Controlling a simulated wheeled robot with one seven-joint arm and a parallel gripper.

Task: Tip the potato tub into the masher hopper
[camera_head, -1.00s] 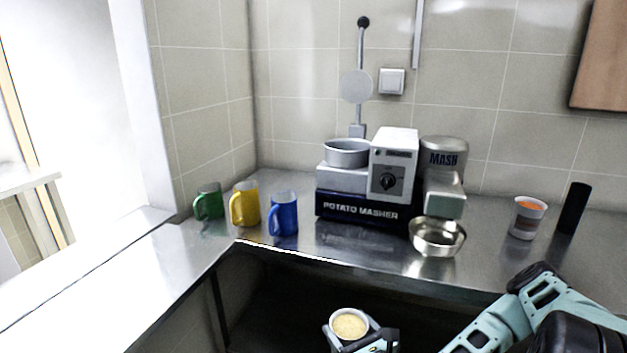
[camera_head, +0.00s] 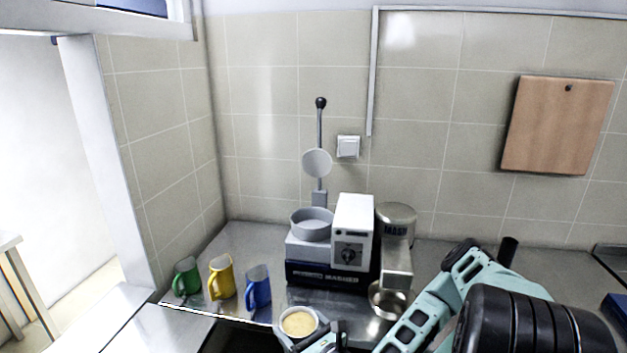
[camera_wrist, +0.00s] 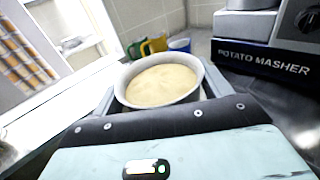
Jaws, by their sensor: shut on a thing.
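The potato tub (camera_head: 299,322) is a small round white tub filled with pale yellow potato. My gripper (camera_head: 308,338) is shut on it and holds it upright in front of the counter, below and in front of the masher. In the wrist view the tub (camera_wrist: 161,84) sits between the two fingers of my gripper (camera_wrist: 160,95). The potato masher (camera_head: 330,270) is a white and dark machine on the counter. Its round grey hopper (camera_head: 312,226) is open on top at the left, with the lever and round press plate (camera_head: 317,163) raised behind it.
Green (camera_head: 186,277), yellow (camera_head: 221,278) and blue (camera_head: 257,288) mugs stand left of the masher. A metal bowl (camera_head: 388,300) sits under its right side, below the MASH canister (camera_head: 396,219). A dark cylinder (camera_head: 507,252) stands at the right, partly behind my arm.

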